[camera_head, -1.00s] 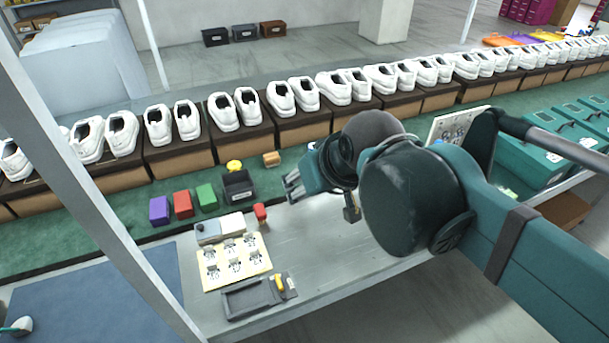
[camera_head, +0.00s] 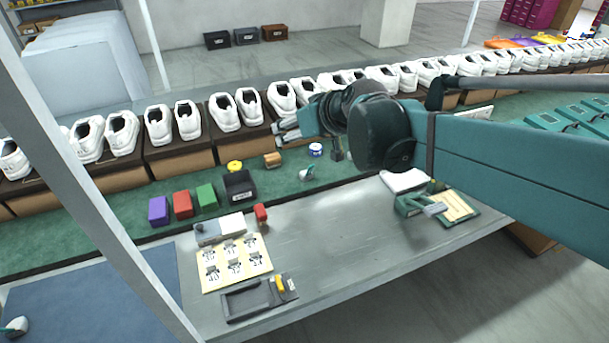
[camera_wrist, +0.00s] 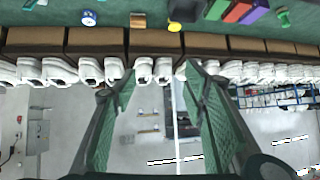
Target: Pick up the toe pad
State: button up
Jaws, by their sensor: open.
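I cannot tell for sure which thing is the toe pad. A small white-and-teal rounded piece (camera_head: 306,173) lies on the green belt right of the tan block, and may be it. A similar white-and-teal piece (camera_head: 17,327) lies on the blue mat at the lower left. My gripper (camera_head: 281,132) is open and empty, raised above the belt, by the row of shoes in the head view. In the wrist view my gripper (camera_wrist: 160,82) has its two fingers wide apart, with nothing between them but distant floor and shoes.
On the belt are a tan block (camera_head: 272,160), yellow roll (camera_head: 235,166), blue-and-white roll (camera_head: 315,150), black bin (camera_head: 239,186) and purple, red and green boxes. White shoes (camera_head: 223,112) line the back. The grey table (camera_head: 320,235) is clear in its middle.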

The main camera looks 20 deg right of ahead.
jog(key=w+d+t+b, duration=0.1)
jog(key=w+d+t, duration=0.1)
jog(key=w+d, duration=0.65)
jog(key=t, duration=0.1)
send_over(311, 169)
notch_tip(311, 169, down, 2)
jog(key=f, duration=1.9)
jog(key=s+f, duration=0.1)
jog(key=f, duration=0.8)
jog(key=shift+d+f+b, duration=0.1)
jog(key=shift+f+b, duration=0.1)
jog(key=shift+b, duration=0.15)
jog(key=shift+x, duration=1.3)
jog(key=shift+b+x, duration=0.6)
jog(key=shift+x, duration=2.05)
